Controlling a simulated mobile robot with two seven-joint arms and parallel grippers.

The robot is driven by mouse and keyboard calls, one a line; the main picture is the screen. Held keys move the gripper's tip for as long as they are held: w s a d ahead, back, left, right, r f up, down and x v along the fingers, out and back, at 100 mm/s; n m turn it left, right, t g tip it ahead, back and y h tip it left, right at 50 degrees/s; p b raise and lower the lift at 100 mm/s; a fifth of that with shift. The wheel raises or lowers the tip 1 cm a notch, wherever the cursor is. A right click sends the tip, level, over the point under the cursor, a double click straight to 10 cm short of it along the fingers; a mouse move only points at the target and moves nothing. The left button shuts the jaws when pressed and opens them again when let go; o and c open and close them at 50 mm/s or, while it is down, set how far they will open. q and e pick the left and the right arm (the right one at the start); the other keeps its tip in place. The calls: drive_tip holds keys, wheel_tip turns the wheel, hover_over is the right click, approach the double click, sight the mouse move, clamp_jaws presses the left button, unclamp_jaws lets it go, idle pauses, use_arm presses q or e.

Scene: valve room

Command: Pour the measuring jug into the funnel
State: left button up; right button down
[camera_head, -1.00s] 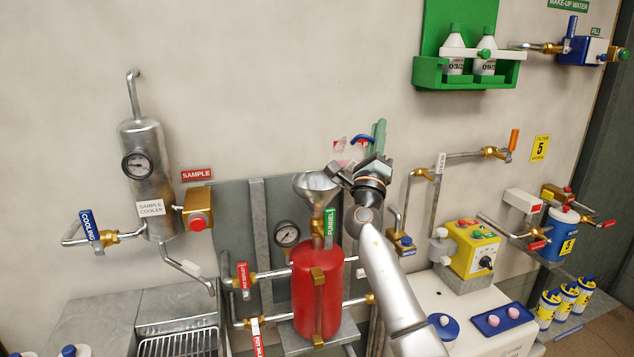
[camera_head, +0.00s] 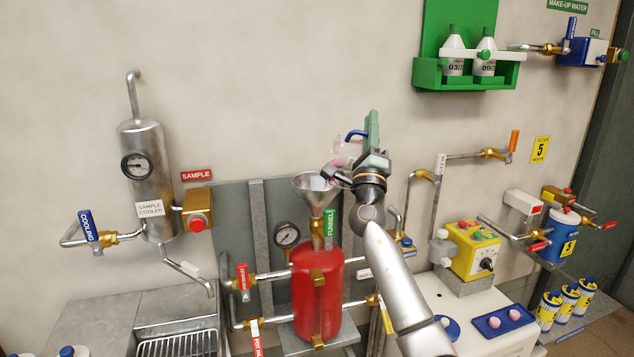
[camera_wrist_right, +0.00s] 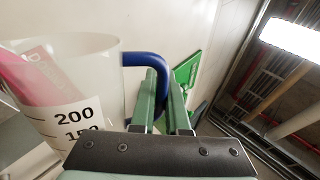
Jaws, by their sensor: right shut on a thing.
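My right gripper (camera_head: 369,137) is shut on the blue handle (camera_wrist_right: 148,62) of the measuring jug. The clear jug (camera_head: 345,152) shows faintly in the head view, above and just right of the funnel's mouth. In the right wrist view the jug (camera_wrist_right: 95,70) has black 200 and 150 marks, and pink liquid (camera_wrist_right: 45,78) lies slanted inside it, so the jug looks tilted. The grey metal funnel (camera_head: 316,196) stands upright on top of the red tank (camera_head: 318,290). I cannot see any stream between jug and funnel. My left gripper is out of view.
A green FUNNEL tag (camera_head: 329,223) hangs beside the funnel. A pressure gauge (camera_head: 287,235) is left of it. Pipes and a yellow control box (camera_head: 472,250) are to the right. A green bottle rack (camera_head: 470,72) is on the wall above. The wall above the funnel is clear.

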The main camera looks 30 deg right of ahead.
sight(345, 139)
drive_tip(key=shift+w+a+f+n+t+y+b, duration=0.1)
drive_tip(key=shift+w+a+n+t+y+b, duration=0.25)
drive_tip(key=shift+a+n+t+y, duration=0.4)
drive_tip(key=shift+w+a+f+n+t+y+b, duration=0.15)
drive_tip(key=shift+a+n+t+y+b, duration=0.25)
drive_tip(key=shift+a+n, duration=0.4)
drive_tip(key=shift+w+r+n+y+p, duration=0.1)
drive_tip(key=shift+r+n+y+p, duration=0.2)
drive_tip(key=shift+n, duration=0.25)
drive_tip(key=shift+w+a+r+n+t+y+p, duration=0.15)
drive_tip(key=shift+a+n+t+y+p, duration=0.2)
drive_tip(key=shift+n+y, duration=0.4)
drive_tip(key=shift+w+a+r+n+t+y+p, duration=0.15)
drive_tip(key=shift+a+n+t+y+p, duration=0.3)
drive_tip(key=shift+n, duration=0.45)
drive_tip(key=shift+w+a+r+n+t+y+p, duration=0.2)
drive_tip(key=shift+n+t+y, duration=0.15)
drive_tip(key=shift+n+y, duration=0.45)
